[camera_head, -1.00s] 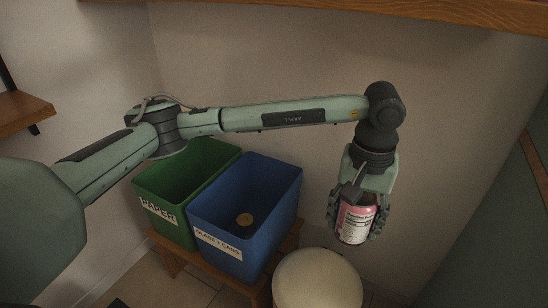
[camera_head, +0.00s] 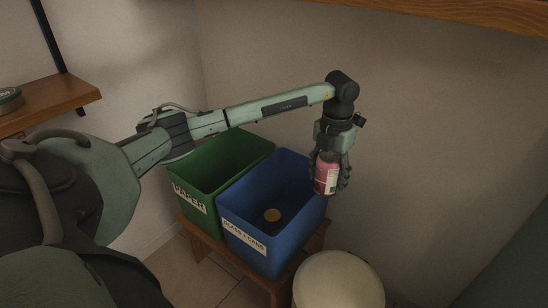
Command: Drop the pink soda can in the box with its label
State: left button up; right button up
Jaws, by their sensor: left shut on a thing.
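The pink soda can (camera_head: 327,174) is held upright in my left gripper (camera_head: 328,180), with the fingers closed on its two sides. The can is in front of the right rim of the blue box in the picture, above its right end. The blue box (camera_head: 258,244) has a white label that appears to read "GLASS + CANS". My right gripper is not in view.
Both boxes stand on a wooden bench (camera_head: 273,287). A round cream-topped thing (camera_head: 338,283) stands at the front right of it. A wooden shelf (camera_head: 60,103) with a round tin (camera_head: 10,98) is on the left wall. Another wooden shelf edge (camera_head: 450,17) crosses the top.

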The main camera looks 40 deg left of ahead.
pick_arm(q)
jog(key=s+a+f+n, duration=0.2)
jog(key=a+n, duration=1.4)
jog(key=n, duration=0.2)
notch_tip(320, 180, down, 6)
jog(key=b, duration=0.4)
jog(key=shift+a+r+b, duration=0.1)
jog(key=shift+r+b, duration=0.1)
jog(key=shift+b, duration=0.1)
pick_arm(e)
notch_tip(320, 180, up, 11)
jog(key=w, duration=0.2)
pick_arm(q)
jog(key=o, duration=0.9)
jog(key=shift+c, duration=0.2)
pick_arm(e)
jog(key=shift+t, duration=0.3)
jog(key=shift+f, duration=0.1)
pick_arm(q)
notch_tip(320, 180, up, 12)
